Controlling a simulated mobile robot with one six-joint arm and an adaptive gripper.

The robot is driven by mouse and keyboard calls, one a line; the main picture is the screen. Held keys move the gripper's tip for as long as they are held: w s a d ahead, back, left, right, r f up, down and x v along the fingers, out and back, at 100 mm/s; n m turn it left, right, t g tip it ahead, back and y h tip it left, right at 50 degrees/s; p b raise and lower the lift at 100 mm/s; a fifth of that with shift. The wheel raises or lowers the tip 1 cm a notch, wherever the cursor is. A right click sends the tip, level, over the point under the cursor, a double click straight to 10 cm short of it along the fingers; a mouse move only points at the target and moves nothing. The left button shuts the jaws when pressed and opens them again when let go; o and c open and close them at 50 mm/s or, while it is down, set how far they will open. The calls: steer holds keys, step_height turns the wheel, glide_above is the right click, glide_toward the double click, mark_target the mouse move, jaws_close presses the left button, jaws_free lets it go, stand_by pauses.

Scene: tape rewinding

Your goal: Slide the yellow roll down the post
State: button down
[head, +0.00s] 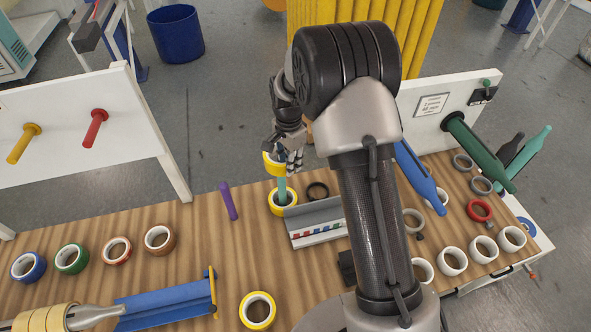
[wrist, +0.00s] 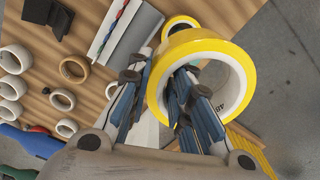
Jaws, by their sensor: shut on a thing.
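My gripper (head: 288,160) is shut on the wall of a yellow roll (head: 270,165), held above the table. In the wrist view, finger parts show on both sides of the wall of this roll (wrist: 212,46), some inside its white core. A teal post (head: 282,188) stands upright just below the held roll. Another yellow roll (head: 283,208) lies around the post's foot; a yellow ring shows behind the held roll in the wrist view (wrist: 180,22). The held roll is at the post's upper part; I cannot tell whether the post passes through it.
A grey tray (head: 315,215) with coloured strips stands right of the post. A dark ring (head: 318,190) lies behind it. A purple stick (head: 228,200) is to the left. Another yellow roll (head: 258,310) lies at the front. Several rolls line both sides of the wooden table (head: 190,265).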

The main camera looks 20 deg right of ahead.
steer(key=shift+w+d, duration=0.15)
steer(key=shift+w, duration=0.1)
steer(key=shift+f, duration=0.1)
steer(key=shift+f+b, duration=0.65)
steer(key=shift+f, duration=0.15)
step_height(320, 180, down, 13)
steer(key=b, duration=0.8)
steer(key=shift+r, duration=0.1)
steer(key=c, duration=1.4)
jaws_free()
steer(key=shift+o, duration=0.2)
